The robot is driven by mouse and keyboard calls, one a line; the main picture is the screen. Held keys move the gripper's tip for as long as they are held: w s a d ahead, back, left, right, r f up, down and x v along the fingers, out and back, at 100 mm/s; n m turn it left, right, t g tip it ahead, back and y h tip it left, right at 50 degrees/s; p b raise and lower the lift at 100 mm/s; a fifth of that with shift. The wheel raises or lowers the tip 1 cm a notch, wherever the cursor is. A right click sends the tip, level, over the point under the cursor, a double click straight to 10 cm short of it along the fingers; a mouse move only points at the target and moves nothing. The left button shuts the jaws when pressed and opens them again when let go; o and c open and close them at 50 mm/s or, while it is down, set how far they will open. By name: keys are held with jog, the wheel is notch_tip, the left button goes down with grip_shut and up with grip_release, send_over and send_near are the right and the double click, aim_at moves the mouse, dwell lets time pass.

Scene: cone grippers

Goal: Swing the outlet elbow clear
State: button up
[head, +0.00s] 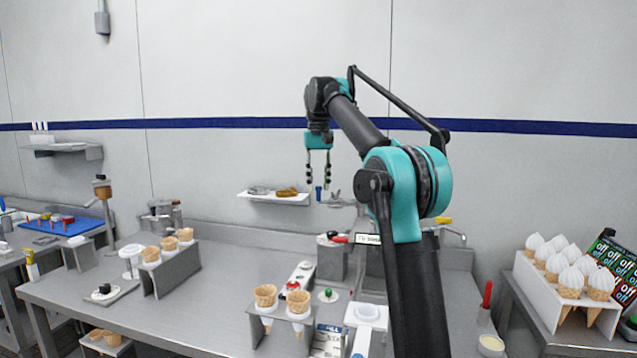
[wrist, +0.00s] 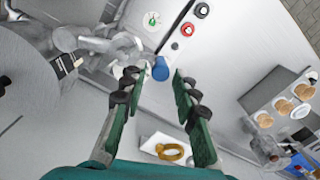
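My gripper (head: 318,184) hangs fingers-down near the back wall, above the bench. Its fingers are spread and nothing is between them. I cannot tell for sure which part is the outlet elbow. My arm hides part of the equipment in the head view.
A small wall shelf (head: 258,197) with a tan ring (head: 287,191) is left of the gripper. A large grey cylinder (wrist: 25,55) is at the left in the wrist view. Cone stands (head: 255,322) and a red-button panel (head: 297,276) occupy the bench. Air above the left bench is free.

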jog(key=shift+o, duration=0.4)
jog(key=shift+s+r, duration=0.1)
jog(key=shift+r, duration=3.6)
jog(key=shift+s, duration=0.1)
